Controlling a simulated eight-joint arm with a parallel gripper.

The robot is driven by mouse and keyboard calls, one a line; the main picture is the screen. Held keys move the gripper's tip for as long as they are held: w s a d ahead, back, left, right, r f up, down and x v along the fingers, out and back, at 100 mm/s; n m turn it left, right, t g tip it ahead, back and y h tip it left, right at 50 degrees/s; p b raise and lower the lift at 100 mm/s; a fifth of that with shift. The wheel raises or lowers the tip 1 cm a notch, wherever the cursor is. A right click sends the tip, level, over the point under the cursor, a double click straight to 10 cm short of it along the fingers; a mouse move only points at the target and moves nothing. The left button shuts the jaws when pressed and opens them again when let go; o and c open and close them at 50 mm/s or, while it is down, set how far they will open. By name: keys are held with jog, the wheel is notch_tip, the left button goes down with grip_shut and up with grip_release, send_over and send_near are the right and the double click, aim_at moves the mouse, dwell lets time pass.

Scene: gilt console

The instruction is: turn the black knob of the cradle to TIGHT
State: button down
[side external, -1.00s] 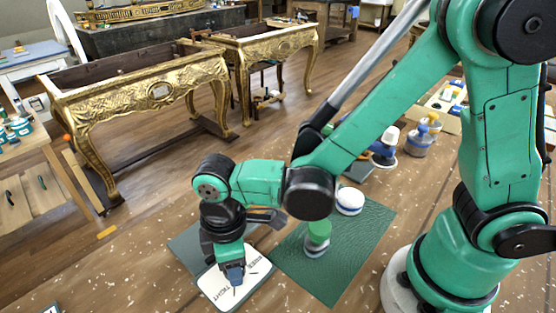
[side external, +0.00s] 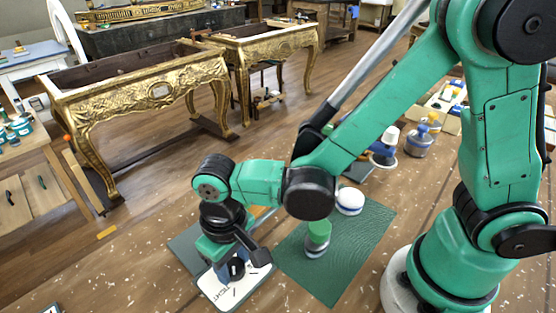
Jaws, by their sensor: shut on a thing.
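The cradle's white plate (side external: 228,298) lies on the table at the lower centre, with dark lettering along its front edge that seems to read TIGHT. My gripper (side external: 234,269) points down over the plate, its bluish fingers close together. It is shut on the black knob (side external: 237,268), of which only a small dark part shows between and beside the fingers. My wrist hides most of the knob and the back of the plate. The knob's pointer cannot be read.
A green mat (side external: 345,245) lies to the right, bearing a green-topped cylinder (side external: 318,236) close to the cradle and a white, blue-banded round pot (side external: 349,201). More capped containers (side external: 421,140) stand behind. The table left of the plate is mostly clear.

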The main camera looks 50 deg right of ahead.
aim_at(233, 265)
jog(key=shift+m, duration=0.6)
jog(key=shift+c, duration=1.9)
grip_release()
jog(key=shift+r, duration=0.1)
jog(key=shift+r, duration=2.7)
